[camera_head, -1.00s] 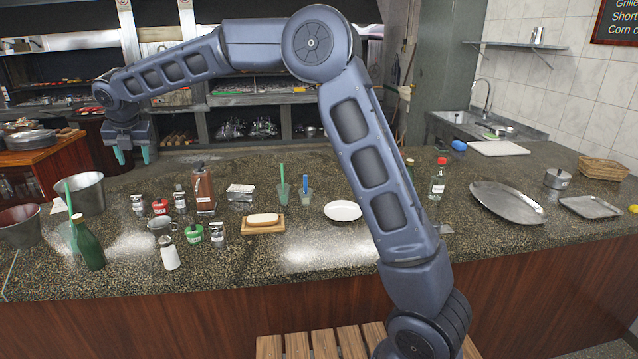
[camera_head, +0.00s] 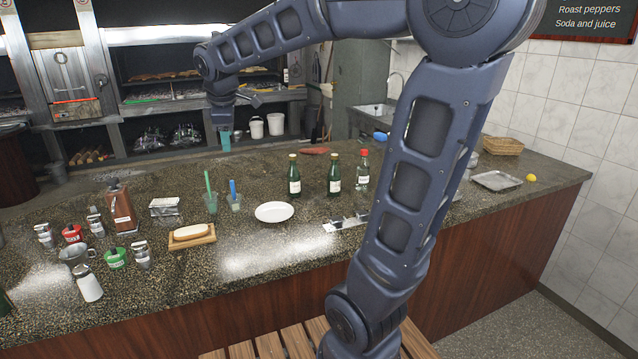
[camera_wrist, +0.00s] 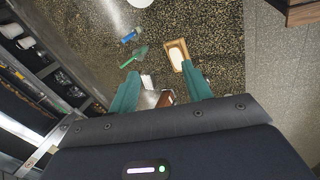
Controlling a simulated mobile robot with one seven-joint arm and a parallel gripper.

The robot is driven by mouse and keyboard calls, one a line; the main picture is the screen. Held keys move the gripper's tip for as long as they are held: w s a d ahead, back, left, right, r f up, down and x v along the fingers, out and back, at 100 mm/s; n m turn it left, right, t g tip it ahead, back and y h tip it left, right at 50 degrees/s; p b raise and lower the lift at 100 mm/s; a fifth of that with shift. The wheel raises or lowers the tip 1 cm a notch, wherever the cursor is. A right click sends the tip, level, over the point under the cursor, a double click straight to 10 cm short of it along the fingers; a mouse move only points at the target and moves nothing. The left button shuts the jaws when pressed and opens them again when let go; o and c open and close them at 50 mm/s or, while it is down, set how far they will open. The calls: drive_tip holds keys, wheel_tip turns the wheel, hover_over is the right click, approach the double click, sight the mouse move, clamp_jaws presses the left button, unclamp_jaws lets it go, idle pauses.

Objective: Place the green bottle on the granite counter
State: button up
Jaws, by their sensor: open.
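Two green bottles with white labels stand upright on the granite counter (camera_head: 190,285): one left (camera_head: 293,178) and one right (camera_head: 334,178). A third green object, probably the green bottle seen earlier, shows only as a sliver (camera_head: 5,303) at the left edge. My gripper (camera_head: 224,142) is at the far side of the counter, left of the two bottles, and holds nothing. In the wrist view its teal fingers (camera_wrist: 160,90) are spread apart above the counter, with no bottle between them.
A clear red-capped bottle (camera_head: 362,170) stands right of the green ones. Nearby are a white plate (camera_head: 273,212), a soap-like block on a wooden tray (camera_head: 192,234), two cups with green and blue sticks, and condiment jars. Bare counter lies along the front.

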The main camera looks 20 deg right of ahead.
drive_tip(key=s+d+f+m, duration=0.4)
drive_tip(key=s+d+m, duration=0.4)
drive_tip(key=s+d, duration=0.1)
drive_tip(key=s+d+f+m, duration=0.5)
drive_tip(key=s+d+m, duration=0.2)
drive_tip(key=s+d, duration=0.2)
drive_tip(key=shift+s+d+m, duration=0.15)
drive_tip(key=shift+d+m, duration=0.15)
drive_tip(key=shift+m, duration=0.1)
drive_tip(key=shift+f, duration=0.1)
